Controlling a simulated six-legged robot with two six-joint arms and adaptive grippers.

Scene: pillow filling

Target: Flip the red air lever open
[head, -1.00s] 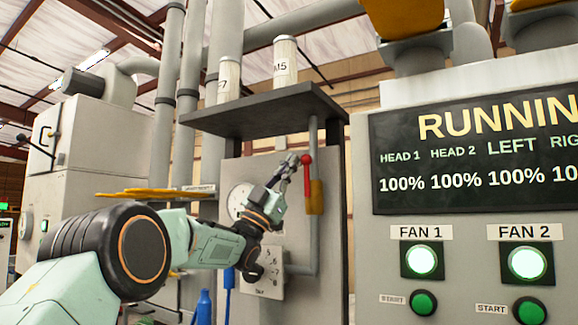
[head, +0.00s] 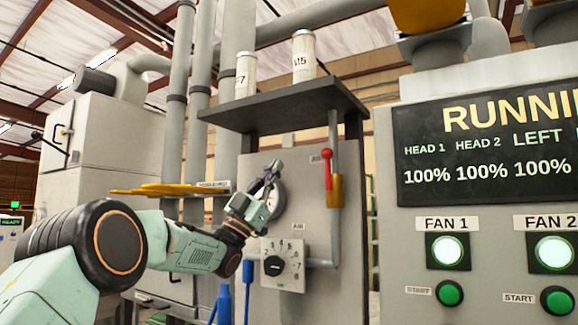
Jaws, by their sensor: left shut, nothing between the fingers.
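The red air lever (head: 327,168) stands upright on a grey vertical pipe, with its red knob at the top. A yellow valve body (head: 335,190) sits just below and beside it. My left gripper (head: 275,168) is shut and empty, in front of the round gauge on the grey panel. It is to the left of the lever and apart from it. My left arm comes in from the lower left. My right gripper is not in view.
A dial (head: 273,266) is on the panel below the gripper. A dark shelf (head: 285,103) with two labelled canisters juts out above. A control panel with a RUNNING display (head: 490,150) and FAN buttons stands at the right.

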